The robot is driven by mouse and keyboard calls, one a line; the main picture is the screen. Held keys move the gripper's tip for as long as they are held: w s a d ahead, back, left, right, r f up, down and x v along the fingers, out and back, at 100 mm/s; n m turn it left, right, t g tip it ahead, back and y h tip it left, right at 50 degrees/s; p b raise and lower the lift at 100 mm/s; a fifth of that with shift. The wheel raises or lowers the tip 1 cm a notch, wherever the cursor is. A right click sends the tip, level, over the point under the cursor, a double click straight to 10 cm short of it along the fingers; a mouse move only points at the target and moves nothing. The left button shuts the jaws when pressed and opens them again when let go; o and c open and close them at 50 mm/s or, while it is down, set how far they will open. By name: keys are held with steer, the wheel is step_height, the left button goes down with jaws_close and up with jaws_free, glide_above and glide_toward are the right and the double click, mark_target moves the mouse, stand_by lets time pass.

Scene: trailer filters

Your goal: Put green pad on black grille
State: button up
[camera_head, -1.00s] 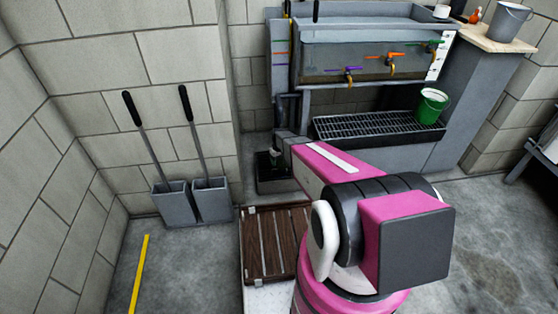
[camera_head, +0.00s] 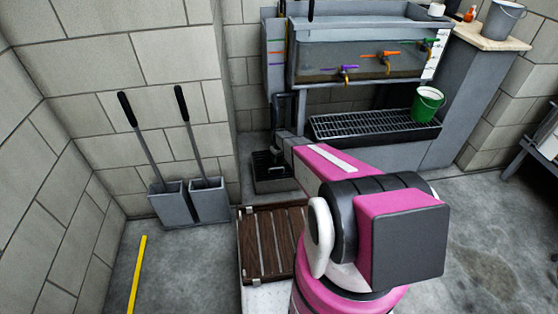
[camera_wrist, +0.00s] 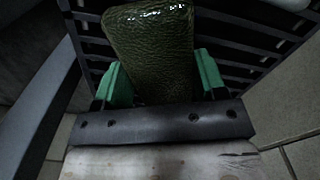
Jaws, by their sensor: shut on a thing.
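In the wrist view the green pad (camera_wrist: 150,45), dark olive with a rough, shiny surface, stands between the green fingertips of my gripper (camera_wrist: 160,82). The gripper is shut on it. Dark slats of a black grille (camera_wrist: 245,50) lie behind the pad; I cannot tell whether the pad touches them. In the head view my arm reaches away to a small black tray (camera_head: 270,183) on the floor, and the gripper end is small and dark there. I cannot make out the pad in that view. A larger black grille (camera_head: 365,124) lies under the tank taps.
A green bucket (camera_head: 427,104) stands on the larger grille's right end. A wooden slatted board (camera_head: 262,245) lies in front of the small tray. Two grey bins (camera_head: 190,203) with long handles stand left by the wall. A yellow strip (camera_head: 138,273) marks the floor.

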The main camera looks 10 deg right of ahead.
mark_target(279, 158)
steer(key=shift+f, duration=0.65)
steer(key=shift+f, duration=0.1)
steer(key=o, duration=1)
steer(key=shift+f, duration=0.1)
step_height(279, 158, up, 12)
steer(key=r, duration=0.1)
steer(key=s+r+m, duration=0.1)
steer(key=s+r, duration=0.8)
steer(key=s, duration=0.3)
steer(key=s+r+m, duration=0.2)
steer(key=s+r, duration=0.8)
steer(key=s, duration=0.2)
steer(key=s+r+m, duration=0.1)
steer(key=s+r, duration=0.8)
steer(key=s, duration=0.3)
steer(key=shift+s+r+m, duration=0.25)
steer(key=shift+s+m, duration=0.05)
steer(key=shift+s, duration=0.05)
